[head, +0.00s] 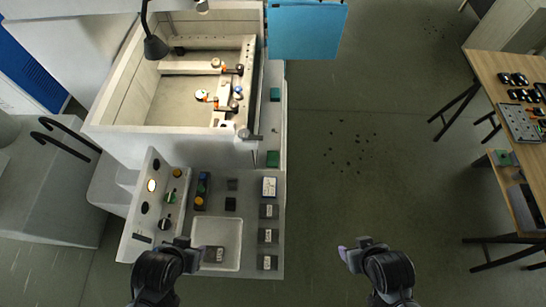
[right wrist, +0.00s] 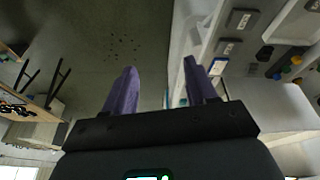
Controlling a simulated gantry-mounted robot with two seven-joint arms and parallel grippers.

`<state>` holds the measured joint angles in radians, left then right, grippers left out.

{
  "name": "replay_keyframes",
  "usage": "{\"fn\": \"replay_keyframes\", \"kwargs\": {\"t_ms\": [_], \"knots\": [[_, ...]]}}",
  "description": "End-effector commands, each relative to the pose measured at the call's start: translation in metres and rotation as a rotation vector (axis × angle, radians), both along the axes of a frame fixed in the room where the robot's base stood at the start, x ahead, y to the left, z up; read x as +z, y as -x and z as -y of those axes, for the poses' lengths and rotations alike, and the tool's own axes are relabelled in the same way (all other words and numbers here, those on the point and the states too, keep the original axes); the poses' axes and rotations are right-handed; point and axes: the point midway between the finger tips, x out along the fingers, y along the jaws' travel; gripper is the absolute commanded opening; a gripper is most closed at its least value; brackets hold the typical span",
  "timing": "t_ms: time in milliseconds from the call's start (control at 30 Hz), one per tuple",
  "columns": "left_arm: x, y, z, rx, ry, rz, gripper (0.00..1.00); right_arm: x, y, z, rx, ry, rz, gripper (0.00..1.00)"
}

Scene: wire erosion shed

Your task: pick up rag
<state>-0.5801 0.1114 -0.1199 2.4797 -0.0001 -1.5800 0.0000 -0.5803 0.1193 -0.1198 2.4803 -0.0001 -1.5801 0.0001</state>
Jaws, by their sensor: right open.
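I cannot make out a rag for certain in either view. My left gripper (head: 190,246) is over the left edge of a shallow white tray (head: 230,231) at the front of the machine; its fingers are too unclear to tell open from shut. My right gripper (head: 350,249) is over bare floor, right of the machine. The right wrist view shows its two purple fingers (right wrist: 160,88) apart with nothing between them.
The machine's open tank (head: 140,93) with raised walls and a lamp (head: 155,47) stand behind the tray. Labelled blocks (head: 268,236) line the front panel's right side. A blue panel (head: 305,30) juts out behind. A wooden table (head: 490,75) stands far right. The floor between is clear.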

Motion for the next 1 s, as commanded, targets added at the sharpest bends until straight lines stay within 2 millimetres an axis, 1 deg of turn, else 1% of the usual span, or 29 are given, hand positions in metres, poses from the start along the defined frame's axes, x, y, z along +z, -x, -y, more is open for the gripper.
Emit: {"fn": "replay_keyframes", "kwargs": {"t_ms": [400, 633, 667, 1000], "knots": [[-0.0002, 0.0000, -0.0025, -0.008, -0.011, 0.001, 0.43, 0.0000, 0.0001, -0.0010, -0.003, -0.004, -0.001, 0.57], [-0.0002, 0.0000, -0.0032, -0.009, -0.014, 0.001, 0.43, -0.0001, 0.0002, -0.0007, -0.001, -0.002, 0.000, 0.92], [-0.0002, 0.0000, -0.0032, -0.009, -0.014, 0.001, 0.43, -0.0001, 0.0001, -0.0005, -0.001, -0.002, 0.000, 0.94], [0.0001, -0.0002, -0.0019, -0.005, -0.008, 0.001, 0.43, 0.0002, -0.0008, 0.0009, 0.001, 0.003, 0.003, 0.94]]}}
